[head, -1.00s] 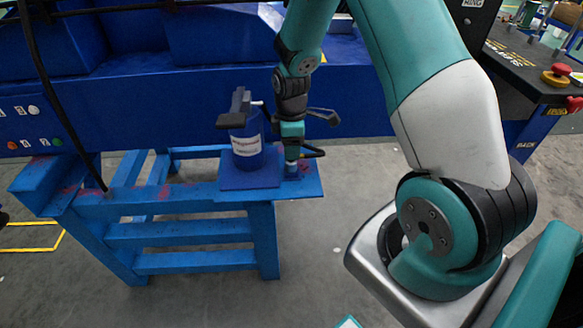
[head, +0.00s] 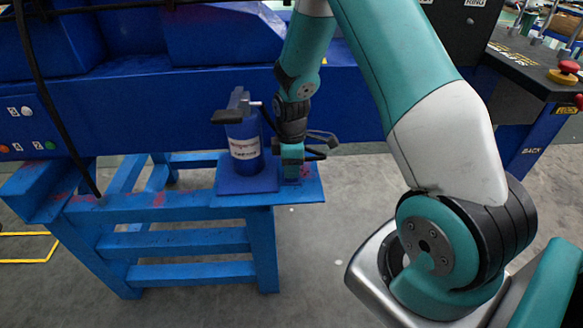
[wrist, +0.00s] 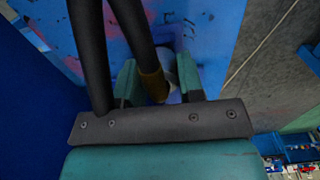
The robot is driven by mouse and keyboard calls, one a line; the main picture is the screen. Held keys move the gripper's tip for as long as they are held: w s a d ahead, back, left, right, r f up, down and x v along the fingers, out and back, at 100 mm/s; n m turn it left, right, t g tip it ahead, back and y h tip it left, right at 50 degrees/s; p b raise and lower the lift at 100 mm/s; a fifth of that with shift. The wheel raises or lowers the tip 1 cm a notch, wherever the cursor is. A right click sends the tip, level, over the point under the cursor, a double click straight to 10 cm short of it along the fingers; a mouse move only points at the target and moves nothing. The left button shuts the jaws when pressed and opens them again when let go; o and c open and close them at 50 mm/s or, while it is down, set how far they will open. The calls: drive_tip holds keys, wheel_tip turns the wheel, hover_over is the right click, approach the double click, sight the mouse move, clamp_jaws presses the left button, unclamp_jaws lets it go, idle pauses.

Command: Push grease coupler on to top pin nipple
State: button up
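The grease coupler shows in the wrist view as a pale grey cylinder (wrist: 166,62), with a brass-coloured fitting (wrist: 154,86) on the black hose (wrist: 132,35) beside it. My gripper (wrist: 160,82) has its two green fingers apart on either side of the coupler, with a gap showing near the right finger. In the head view, my gripper (head: 292,172) points down, low over the right part of the blue platform, and hides most of the coupler. The blue grease pump (head: 243,148) stands upright just left of my gripper. I cannot make out the top pin nipple.
The pump's platform (head: 312,190) sits on a blue steel stand (head: 180,243). A large blue machine (head: 190,108) fills the background. A black console with a red button (head: 569,68) is at right. The grey floor (head: 325,270) in front is clear.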

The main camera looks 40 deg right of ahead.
drive_tip(key=shift+r+p, duration=1.8)
drive_tip(key=shift+r, duration=0.45)
